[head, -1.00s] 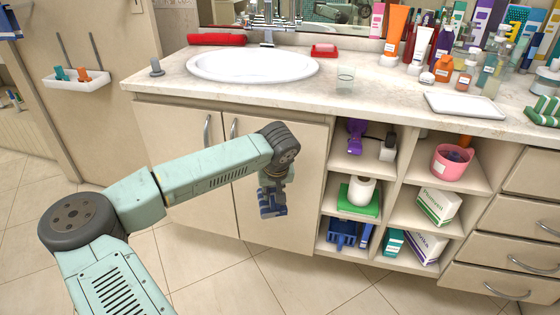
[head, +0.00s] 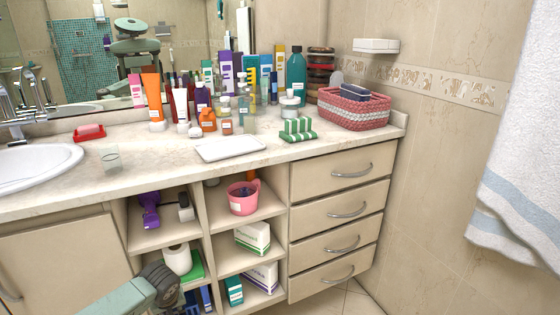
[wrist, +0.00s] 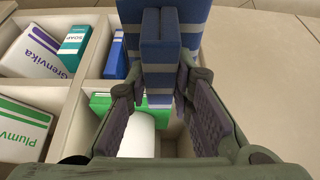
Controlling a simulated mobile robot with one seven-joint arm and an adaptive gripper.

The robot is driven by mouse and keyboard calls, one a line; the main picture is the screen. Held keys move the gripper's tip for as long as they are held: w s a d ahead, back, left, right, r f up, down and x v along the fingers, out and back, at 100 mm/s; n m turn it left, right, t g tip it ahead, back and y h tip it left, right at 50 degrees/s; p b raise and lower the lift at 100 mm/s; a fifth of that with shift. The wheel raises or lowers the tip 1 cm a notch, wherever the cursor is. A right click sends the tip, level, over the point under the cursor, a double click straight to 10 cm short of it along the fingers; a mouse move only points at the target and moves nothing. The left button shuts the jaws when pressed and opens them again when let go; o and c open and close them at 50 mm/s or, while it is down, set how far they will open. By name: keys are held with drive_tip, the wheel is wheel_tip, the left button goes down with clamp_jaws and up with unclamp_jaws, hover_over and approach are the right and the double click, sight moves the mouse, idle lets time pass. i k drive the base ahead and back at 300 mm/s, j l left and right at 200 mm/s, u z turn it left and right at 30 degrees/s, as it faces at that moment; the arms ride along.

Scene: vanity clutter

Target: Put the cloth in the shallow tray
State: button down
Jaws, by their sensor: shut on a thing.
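My gripper (wrist: 160,84) is shut on a folded blue cloth (wrist: 160,52) with pale stripes, seen in the wrist view. The cloth stands up between the two fingers; more of the same blue striped fabric shows behind it. In the head view my arm's wrist is at the lower left, below the counter top; the gripper's fingers and the cloth cannot be made out there. The shallow tray (head: 230,148) is white, rectangular and empty. It lies flat on the counter above the shelves, up and to the right of my arm.
A green striped folded cloth (head: 297,130) lies right of the tray. Bottles and tubes (head: 228,115) crowd behind it. A glass (head: 110,159) stands to its left. Open shelves below hold a pink pot (head: 243,197), boxes (head: 252,237) and a paper roll (head: 177,259).

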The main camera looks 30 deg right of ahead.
sight(240, 146)
drive_tip(key=j+z, duration=0.1)
drive_tip(key=z, duration=0.3)
drive_tip(key=i+j+z, duration=0.1)
drive_tip(key=z, duration=0.3)
drive_tip(key=j+z, duration=0.2)
drive_tip(key=z, duration=0.15)
drive_tip(key=j+z, duration=0.65)
drive_tip(key=j, duration=0.75)
drive_tip(key=k+j+z, duration=0.15)
drive_tip(key=j, duration=0.35)
